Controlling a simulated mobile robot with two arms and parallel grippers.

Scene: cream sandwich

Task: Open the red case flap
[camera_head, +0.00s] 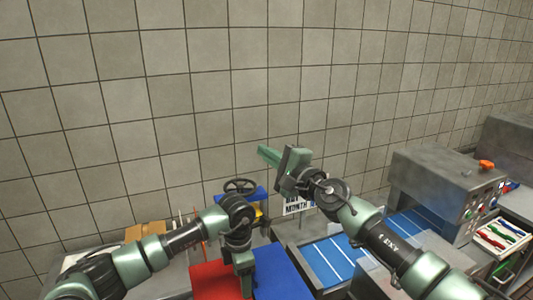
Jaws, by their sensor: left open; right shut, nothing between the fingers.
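A red panel (212,281), which looks like the red case, lies at the bottom centre of the head view, cut off by the lower edge. My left gripper (244,279) points down over the border between the red panel and a blue panel (277,275). It is open, and I cannot tell whether it touches either panel. The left gripper and its wrist hide part of the red panel. My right gripper (268,156) is raised against the tiled wall, well above the counter, shut and empty.
A blue conveyor (333,262) with white lines runs right of the blue panel toward a grey machine (441,190) with an orange part on top. A dark handwheel (240,186) stands behind my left wrist. A tray (502,237) of coloured items is at the right.

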